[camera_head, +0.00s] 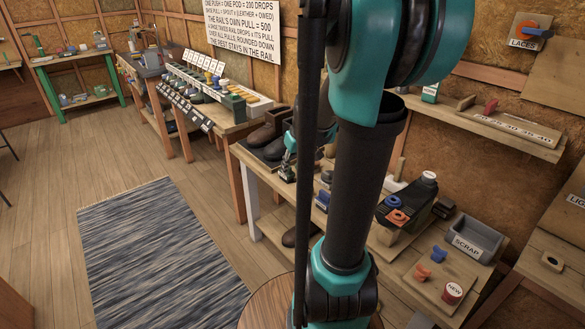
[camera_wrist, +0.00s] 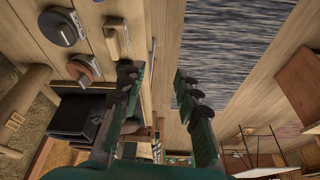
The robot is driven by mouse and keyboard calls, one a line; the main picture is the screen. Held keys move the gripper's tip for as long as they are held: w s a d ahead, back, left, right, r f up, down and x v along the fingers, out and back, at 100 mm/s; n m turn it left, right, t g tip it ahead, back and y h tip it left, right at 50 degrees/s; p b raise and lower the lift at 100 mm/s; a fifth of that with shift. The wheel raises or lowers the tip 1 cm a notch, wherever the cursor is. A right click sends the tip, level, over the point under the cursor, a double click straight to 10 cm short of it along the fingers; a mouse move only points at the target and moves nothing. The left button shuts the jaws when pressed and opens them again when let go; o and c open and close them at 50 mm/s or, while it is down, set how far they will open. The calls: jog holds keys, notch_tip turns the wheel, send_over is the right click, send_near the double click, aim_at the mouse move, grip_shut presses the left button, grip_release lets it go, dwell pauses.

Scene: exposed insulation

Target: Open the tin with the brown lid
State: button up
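In the wrist view, a round tin with a brown lid (camera_wrist: 83,68) sits on the wooden bench, left of my gripper (camera_wrist: 157,78). A second round tin with a dark lid (camera_wrist: 62,27) is just beyond it. My gripper's two fingers are spread wide, with nothing between them. The left finger is nearer the brown-lidded tin, but I see a gap in the picture and no contact. In the head view, my arm hides part of the bench, and I cannot tell the tins apart there.
A wooden brush (camera_wrist: 117,38) lies beside the tins. Dark shoes (camera_head: 262,135) stand at the bench's far end. A grey scrap box (camera_head: 474,240), a tin marked NEW (camera_head: 453,293) and orange and blue pieces occupy the near end. A striped rug (camera_head: 155,255) lies on open floor.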

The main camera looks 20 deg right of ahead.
jog(key=shift+s+a, duration=0.15)
jog(key=shift+s, duration=0.1)
jog(key=shift+f, duration=0.1)
